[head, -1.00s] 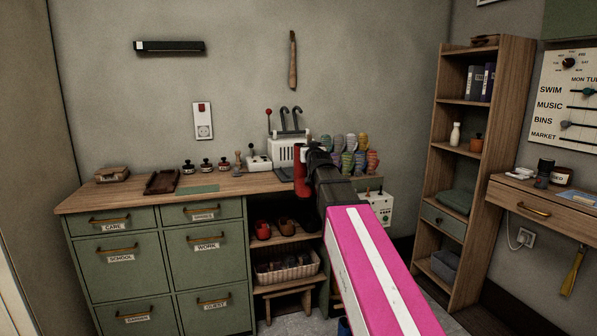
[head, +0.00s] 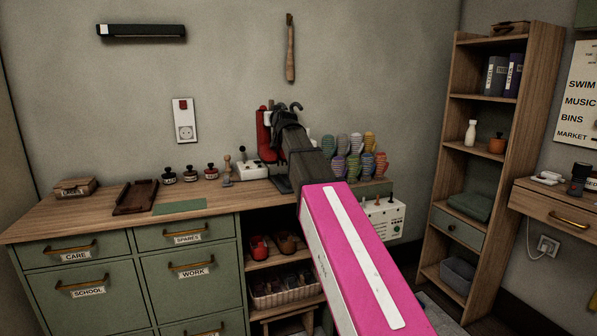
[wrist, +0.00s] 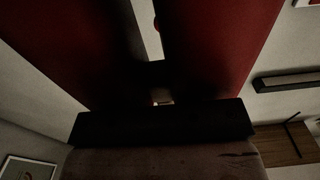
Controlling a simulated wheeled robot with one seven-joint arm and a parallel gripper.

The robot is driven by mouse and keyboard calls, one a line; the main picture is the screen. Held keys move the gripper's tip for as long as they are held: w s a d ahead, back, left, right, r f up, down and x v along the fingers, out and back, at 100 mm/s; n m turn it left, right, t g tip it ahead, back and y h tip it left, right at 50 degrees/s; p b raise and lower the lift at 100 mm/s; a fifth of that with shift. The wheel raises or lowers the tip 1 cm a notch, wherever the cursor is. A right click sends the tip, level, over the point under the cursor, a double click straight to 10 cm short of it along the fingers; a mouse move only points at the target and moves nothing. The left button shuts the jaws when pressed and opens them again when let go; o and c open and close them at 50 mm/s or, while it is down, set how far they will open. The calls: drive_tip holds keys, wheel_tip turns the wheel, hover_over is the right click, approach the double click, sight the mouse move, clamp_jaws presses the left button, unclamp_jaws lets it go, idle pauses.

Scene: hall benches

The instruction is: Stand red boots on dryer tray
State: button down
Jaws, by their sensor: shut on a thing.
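My gripper (head: 284,118) is raised over the back of the worktop and shut on a red boot (head: 264,132). The boot hangs upright at the gripper's left side, clear of the worktop. In the wrist view, dark red boot surfaces (wrist: 215,45) fill both sides of a pale gap, so I cannot tell whether one boot or two are held. The white dryer with its dark hooks is mostly hidden behind my gripper and arm. Its tray cannot be made out, nor can the distance between boot and dryer.
The worktop (head: 95,219) carries a small lever box (head: 249,169), stamps and a brown tray (head: 136,197) to the left. Colourful mittens (head: 352,155) stand to the right, above a white control box (head: 383,219). Red shoes (head: 259,247) sit on the shelf below. A tall bookcase (head: 481,150) stands right.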

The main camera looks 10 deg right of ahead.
drive_tip(key=w+d+f, duration=0.3)
drive_tip(key=d+f, duration=0.8)
drive_tip(key=shift+w, duration=0.2)
drive_tip(key=c, duration=0.8)
unclamp_jaws()
drive_tip(key=shift+c, duration=0.2)
drive_tip(key=s+d, duration=0.2)
drive_tip(key=s, duration=1)
drive_tip(key=shift+d, duration=0.15)
drive_tip(key=shift+w, duration=0.1)
